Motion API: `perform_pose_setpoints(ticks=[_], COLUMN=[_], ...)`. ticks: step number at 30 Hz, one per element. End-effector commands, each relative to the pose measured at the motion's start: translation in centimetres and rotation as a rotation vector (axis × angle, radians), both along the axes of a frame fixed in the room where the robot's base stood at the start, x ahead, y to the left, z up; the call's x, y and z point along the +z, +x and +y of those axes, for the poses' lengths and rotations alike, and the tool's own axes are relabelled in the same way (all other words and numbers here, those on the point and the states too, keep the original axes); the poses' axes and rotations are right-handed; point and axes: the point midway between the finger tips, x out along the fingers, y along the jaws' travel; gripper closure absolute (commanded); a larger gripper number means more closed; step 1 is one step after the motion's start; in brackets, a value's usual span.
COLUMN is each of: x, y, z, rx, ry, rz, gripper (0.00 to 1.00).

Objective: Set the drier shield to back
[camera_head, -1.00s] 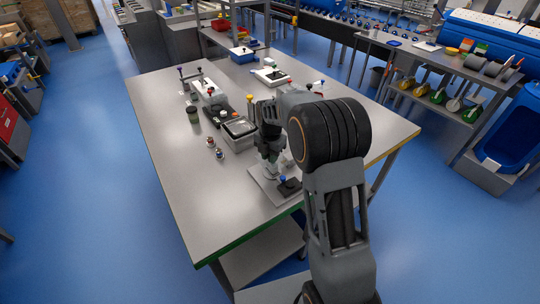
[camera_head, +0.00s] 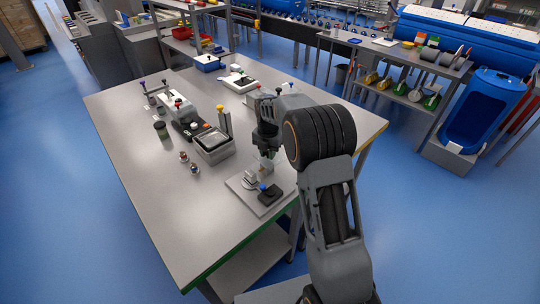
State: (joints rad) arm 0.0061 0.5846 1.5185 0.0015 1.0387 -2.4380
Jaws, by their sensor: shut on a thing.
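My gripper (camera_head: 266,153) points down over a flat grey plate (camera_head: 240,187) near the table's front right. Its fingers are shut on a small pale grey part (camera_head: 266,166), which looks like the drier shield, though it is too small to be sure. On the plate, just below and left of the gripper, is a small light metal piece (camera_head: 249,179). A black block (camera_head: 271,196) with a blue knob (camera_head: 263,187) sits at the plate's front. The gripper hides part of the plate's back, and the fingertips are hard to make out.
A grey tub (camera_head: 213,145) stands left of my gripper, with a yellow-topped post (camera_head: 224,120) behind it. Two small knobbed pieces (camera_head: 189,163) and a dark jar (camera_head: 160,129) are farther left. The table's (camera_head: 150,190) front left is clear.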

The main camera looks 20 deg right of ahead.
Motion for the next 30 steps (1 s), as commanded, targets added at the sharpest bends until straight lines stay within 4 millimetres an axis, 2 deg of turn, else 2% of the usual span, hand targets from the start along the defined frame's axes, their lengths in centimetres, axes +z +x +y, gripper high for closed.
perform_pose_setpoints(ticks=[10, 11, 19, 26, 30], x=[0.1, 0.1, 0.0, 0.1, 1.0], y=[0.3, 0.3, 0.2, 0.2, 0.3], z=[-0.2, -0.3, -0.2, -0.1, -0.2], rx=[0.007, 0.007, 0.006, 0.008, 0.006], ry=[-0.003, -0.003, -0.002, -0.002, -0.001], rz=[-0.004, -0.004, -0.002, -0.001, -0.004], gripper=[1.00, 0.77, 0.52, 0.52, 0.52])
